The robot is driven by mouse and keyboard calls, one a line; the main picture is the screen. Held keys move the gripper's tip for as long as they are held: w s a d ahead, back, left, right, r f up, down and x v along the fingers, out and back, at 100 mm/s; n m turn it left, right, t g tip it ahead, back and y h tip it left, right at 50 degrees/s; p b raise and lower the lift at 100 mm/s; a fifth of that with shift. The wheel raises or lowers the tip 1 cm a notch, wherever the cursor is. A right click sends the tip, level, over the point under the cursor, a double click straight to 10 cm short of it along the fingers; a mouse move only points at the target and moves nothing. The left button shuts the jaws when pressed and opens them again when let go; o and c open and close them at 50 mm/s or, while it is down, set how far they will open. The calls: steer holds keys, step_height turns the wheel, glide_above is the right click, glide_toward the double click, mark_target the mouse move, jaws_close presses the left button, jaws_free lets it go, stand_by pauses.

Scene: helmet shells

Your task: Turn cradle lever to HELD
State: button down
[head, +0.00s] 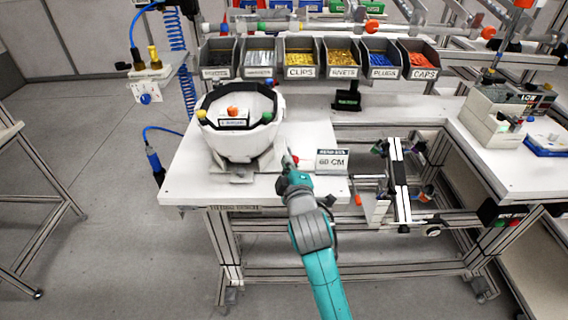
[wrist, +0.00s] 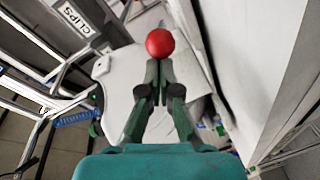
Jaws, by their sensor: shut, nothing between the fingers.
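The white helmet shell (head: 240,143) sits open side up in its cradle (head: 238,174) on the white table. The lever's red ball knob (head: 295,159) is at the right of the cradle. In the wrist view the red knob (wrist: 160,43) appears straight ahead of the fingertips. My gripper (head: 289,163) is beside the knob, and its fingers (wrist: 159,72) are shut with nothing between them. The fingertips look close to or touching the knob; I cannot tell which. The lever's arm and any HELD marking cannot be made out.
Labelled bins (head: 300,73) line the back. A metal frame fixture (head: 399,180) is beyond the table's right edge. The table between shell and bins is mostly clear.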

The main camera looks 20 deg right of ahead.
steer(key=shift+s+d, duration=0.15)
steer(key=shift+d, duration=0.5)
steer(key=shift+s+d, duration=0.15)
steer(key=shift+d, duration=0.5)
steer(key=shift+d+n+y, duration=0.7)
steer(key=shift+n+y, duration=0.1)
steer(key=shift+y, duration=0.4)
steer(key=shift+d, duration=0.55)
steer(key=shift+w+d+n+y, duration=0.25)
steer(key=shift+d+n+y, duration=0.5)
steer(key=shift+y, duration=0.25)
steer(key=shift+w+d, duration=0.15)
steer(key=shift+d, duration=0.25)
